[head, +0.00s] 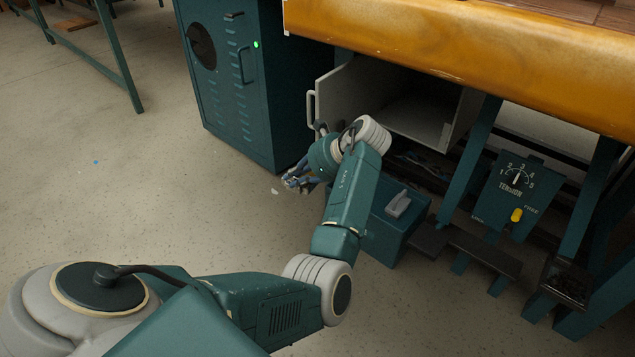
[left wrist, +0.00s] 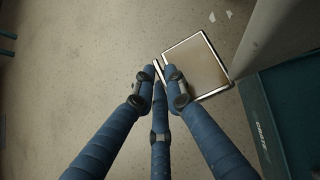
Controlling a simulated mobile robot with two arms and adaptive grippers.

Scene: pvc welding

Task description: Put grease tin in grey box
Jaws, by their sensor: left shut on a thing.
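My left gripper (head: 298,181) is low over the floor, below the open grey box, and its blue fingers (left wrist: 160,75) are closed together in the left wrist view. At their tips is a flat rectangular thing with a bright rim (left wrist: 200,66). I cannot tell for sure whether this is the grease tin. It cannot be made out in the head view. A grey box (head: 415,118) with an open front sits under the workbench, its pale side panel with a handle (head: 312,107) facing the gripper. My right gripper is not in view.
The yellow-edged workbench (head: 470,50) overhangs the grey box. A teal cabinet (head: 235,85) stands left of it. A teal case with a grey handle (head: 398,204) is right of my wrist, near a tension panel (head: 517,185). The floor at left is open.

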